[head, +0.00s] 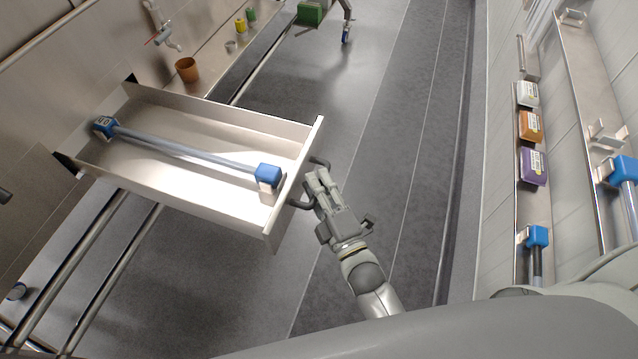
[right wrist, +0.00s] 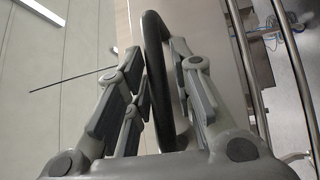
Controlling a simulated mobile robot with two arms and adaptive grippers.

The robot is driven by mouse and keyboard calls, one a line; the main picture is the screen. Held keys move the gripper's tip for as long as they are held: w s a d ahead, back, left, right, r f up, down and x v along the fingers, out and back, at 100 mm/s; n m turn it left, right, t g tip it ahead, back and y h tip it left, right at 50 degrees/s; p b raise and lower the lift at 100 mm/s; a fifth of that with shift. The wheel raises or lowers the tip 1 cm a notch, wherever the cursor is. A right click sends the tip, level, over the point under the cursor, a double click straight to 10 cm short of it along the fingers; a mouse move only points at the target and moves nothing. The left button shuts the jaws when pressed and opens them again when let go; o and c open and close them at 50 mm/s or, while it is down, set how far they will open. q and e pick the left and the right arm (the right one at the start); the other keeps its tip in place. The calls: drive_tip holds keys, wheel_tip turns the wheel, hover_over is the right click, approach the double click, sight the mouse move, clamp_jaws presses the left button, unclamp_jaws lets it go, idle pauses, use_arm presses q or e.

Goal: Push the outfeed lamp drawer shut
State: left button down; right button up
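The drawer (head: 205,109) stands pulled out from the wall panel at the left of the head view. A long lamp tube (head: 185,151) with blue end caps lies inside it. A dark bar handle (right wrist: 156,45) is on the drawer's front panel (head: 294,185). My right gripper (head: 318,180) is at this handle, outside the front panel. In the right wrist view the handle passes between its fingers, which lie close on both sides, so it looks shut on the handle. My left gripper is not in view.
Metal rails (head: 98,255) run below the drawer. A brown cup (head: 187,69) stands on the ledge behind it. Orange (head: 530,126) and purple (head: 533,166) boxes sit on a shelf at the right. The grey floor (head: 385,150) between is clear.

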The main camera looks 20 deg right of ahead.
drive_tip(key=shift+s+d+f, duration=0.1)
drive_tip(key=shift+s+d, duration=0.05)
drive_tip(key=shift+s, duration=0.35)
drive_tip(key=v, duration=1.1)
